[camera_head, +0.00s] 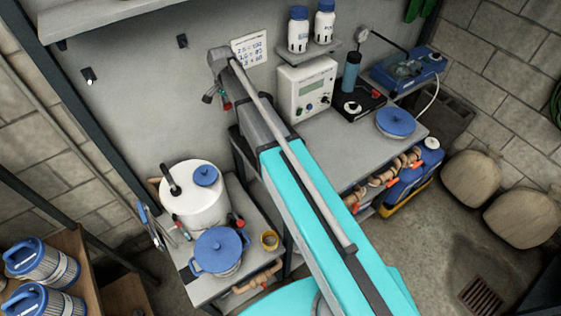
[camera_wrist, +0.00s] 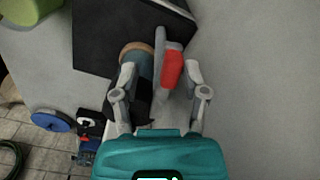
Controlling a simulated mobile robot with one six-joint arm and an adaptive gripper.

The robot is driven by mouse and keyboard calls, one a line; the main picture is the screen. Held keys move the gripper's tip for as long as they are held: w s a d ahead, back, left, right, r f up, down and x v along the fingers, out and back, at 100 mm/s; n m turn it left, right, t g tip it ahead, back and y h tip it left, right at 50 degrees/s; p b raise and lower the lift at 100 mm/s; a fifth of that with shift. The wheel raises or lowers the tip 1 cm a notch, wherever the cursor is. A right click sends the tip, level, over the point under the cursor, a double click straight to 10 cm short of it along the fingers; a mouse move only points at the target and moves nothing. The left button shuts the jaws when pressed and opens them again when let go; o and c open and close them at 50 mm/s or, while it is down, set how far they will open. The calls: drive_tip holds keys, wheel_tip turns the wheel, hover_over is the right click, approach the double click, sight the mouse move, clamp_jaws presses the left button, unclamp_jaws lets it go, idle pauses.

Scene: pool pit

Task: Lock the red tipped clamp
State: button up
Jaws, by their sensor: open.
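In the wrist view, the red tipped clamp shows as a grey upright lever with a red tip (camera_wrist: 173,70). My gripper (camera_wrist: 160,70) is open, with one finger on each side of the lever. The red tip is nearer the right finger, and I cannot tell whether either finger touches it. A teal cylinder with a brown rim (camera_wrist: 136,62) stands just behind the left finger. The clamp's base is hidden behind my gripper.
A black panel (camera_wrist: 95,40) lies behind the clamp. In the head view, a white control box (camera_head: 306,90) stands right of my arm on the bench. A white tank (camera_head: 193,205) and a blue-lidded pot (camera_head: 218,252) stand on the lower left bench.

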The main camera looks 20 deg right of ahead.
drive_tip(key=s+d+r+n+p, duration=0.1)
drive_tip(key=d+r+n+p, duration=0.3)
drive_tip(key=r+n+p, duration=0.85)
drive_tip(key=s+d+f+m+b, duration=0.1)
drive_tip(key=s+d+f+b, duration=0.1)
drive_tip(key=s+f+b, duration=0.4)
drive_tip(key=s+d+f+m+b, duration=0.1)
drive_tip(key=s+d+f+b, duration=0.2)
drive_tip(key=s+f+b, duration=0.4)
drive_tip(key=s+d+f+m+b, duration=0.1)
drive_tip(key=s+d+f+b, duration=0.2)
drive_tip(key=s+f+b, duration=0.4)
drive_tip(key=shift+s+d+f+m, duration=0.1)
drive_tip(key=shift+s+m, duration=0.15)
drive_tip(key=shift+s, duration=1.1)
idle(1.6)
